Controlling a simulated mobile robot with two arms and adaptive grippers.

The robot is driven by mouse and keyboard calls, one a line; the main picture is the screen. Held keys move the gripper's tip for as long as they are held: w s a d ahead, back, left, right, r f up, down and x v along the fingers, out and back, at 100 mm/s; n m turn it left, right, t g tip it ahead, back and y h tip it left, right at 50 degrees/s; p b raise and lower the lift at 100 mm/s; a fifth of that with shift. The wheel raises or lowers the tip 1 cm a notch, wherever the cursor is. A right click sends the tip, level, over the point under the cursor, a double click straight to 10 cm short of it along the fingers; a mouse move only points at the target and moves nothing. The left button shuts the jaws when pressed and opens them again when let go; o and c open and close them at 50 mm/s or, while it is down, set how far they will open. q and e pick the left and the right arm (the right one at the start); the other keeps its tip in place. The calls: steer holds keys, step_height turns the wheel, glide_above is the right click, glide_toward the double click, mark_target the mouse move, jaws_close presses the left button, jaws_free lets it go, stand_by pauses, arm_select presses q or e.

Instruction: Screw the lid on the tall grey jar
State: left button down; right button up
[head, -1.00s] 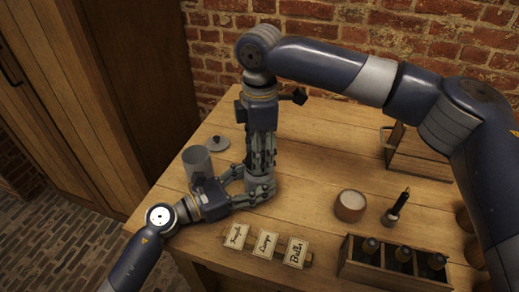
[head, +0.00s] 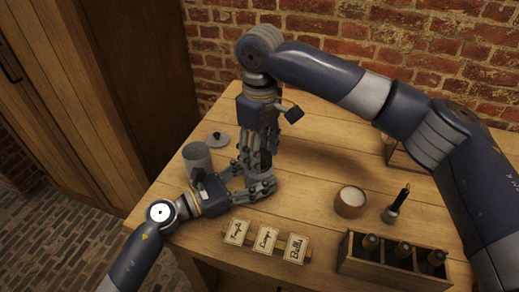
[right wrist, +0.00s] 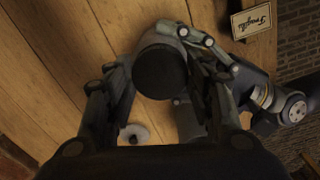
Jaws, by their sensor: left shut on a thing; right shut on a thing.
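In the right wrist view a dark round lid (right wrist: 160,70) sits between the fingers of my right gripper (right wrist: 163,80), with the grey jar's side (right wrist: 152,38) showing just past it. Lid and jar look lined up; whether the threads are engaged cannot be told. In the head view my right gripper (head: 257,163) points straight down and is shut on the lid. My left gripper (head: 262,184) comes in low from the left, near the tabletop, and is shut on the jar. The fingers hide the jar and lid almost fully in the head view.
Another grey jar (head: 197,159) stands left of the grippers, with a loose knobbed lid (head: 218,140) behind it. Label cards (head: 265,240) lie in front. A round pot (head: 350,202), a dark-tipped upright item (head: 397,205) and a wooden crate (head: 350,268) are to the right.

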steer(key=m, duration=0.6)
steer(key=shift+a+m, duration=0.1)
steer(key=shift+m, duration=0.2)
steer(key=m, duration=0.4)
steer(key=shift+m, duration=0.4)
steer(key=m, duration=0.4)
steer(key=shift+m, duration=0.4)
steer(key=m, duration=0.4)
steer(key=shift+m, duration=0.4)
steer(key=m, duration=0.6)
steer(key=shift+w, duration=0.1)
steer(key=m, duration=0.6)
steer(key=o, duration=0.7)
steer(key=shift+c, duration=0.2)
